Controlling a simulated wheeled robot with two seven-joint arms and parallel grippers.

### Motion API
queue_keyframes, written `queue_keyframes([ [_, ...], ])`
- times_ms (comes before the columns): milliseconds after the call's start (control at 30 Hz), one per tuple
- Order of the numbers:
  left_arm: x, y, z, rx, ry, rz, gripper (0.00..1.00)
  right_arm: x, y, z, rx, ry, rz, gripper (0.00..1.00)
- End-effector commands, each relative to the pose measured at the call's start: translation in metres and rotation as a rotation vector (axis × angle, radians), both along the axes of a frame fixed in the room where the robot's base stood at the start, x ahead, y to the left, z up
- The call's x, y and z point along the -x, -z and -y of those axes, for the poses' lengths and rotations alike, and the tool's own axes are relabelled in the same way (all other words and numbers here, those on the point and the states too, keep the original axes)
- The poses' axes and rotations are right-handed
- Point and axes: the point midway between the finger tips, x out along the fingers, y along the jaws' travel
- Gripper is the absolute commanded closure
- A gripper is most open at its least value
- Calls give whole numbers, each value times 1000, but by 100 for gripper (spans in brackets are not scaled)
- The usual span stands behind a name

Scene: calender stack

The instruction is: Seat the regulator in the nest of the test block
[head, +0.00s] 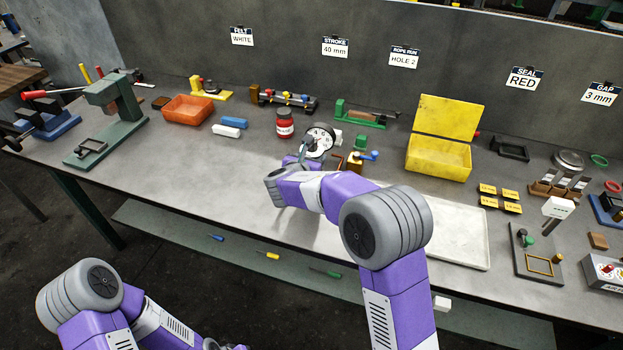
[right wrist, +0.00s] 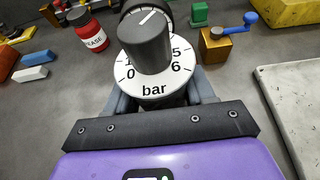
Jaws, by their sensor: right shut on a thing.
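The regulator (right wrist: 147,50) has a dark grey cylindrical knob over a white round scale marked "bar". My right gripper (right wrist: 162,98) is shut on it, one finger on each side below the scale. In the head view my right gripper (head: 306,152) is over the middle of the bench, with a white round dial (head: 324,147) at its tip. A brass-coloured block (right wrist: 213,45) with a blue lever stands to the right of the regulator, apart from it. I cannot tell for sure which part is the test block; its nest is not clearly seen. My left gripper (head: 228,345) barely shows at the bottom edge.
A small green block (head: 361,142) is near the brass block. A yellow open box (head: 438,158) and a pale tray (head: 455,240) lie to the right.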

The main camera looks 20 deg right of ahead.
Motion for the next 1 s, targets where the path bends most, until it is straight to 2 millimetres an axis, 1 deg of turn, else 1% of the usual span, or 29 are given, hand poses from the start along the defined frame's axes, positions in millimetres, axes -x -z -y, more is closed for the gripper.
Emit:
queue_keyframes([
  [167, 0, 5, 0, 0, 0, 0, 43, 0, 11, 0, 1, 1, 4, 98],
  [400, 0, 21, 0, 0, 0, 0, 43, 0, 49, 0, 2, -1, 4, 98],
  [433, 0, 22, 0, 0, 0, 0, 43, 0, 52, 0, 2, -1, 4, 98],
  [500, 0, 22, 0, 0, 0, 0, 43, 0, 54, 0, 0, 0, 5, 98],
  [700, 0, 21, 0, 0, 0, 0, 43, 0, 52, 0, 0, 0, 6, 98],
  [833, 0, 24, 0, 0, 0, 0, 43, 0, 56, 0, 0, 0, 6, 98],
  [867, 0, 24, 0, 0, 0, 0, 43, 0, 58, 0, 0, -1, 2, 45],
  [1000, 0, 23, 0, 0, 0, 0, 43, 0, 57, 0, 0, -1, 2, 24],
])
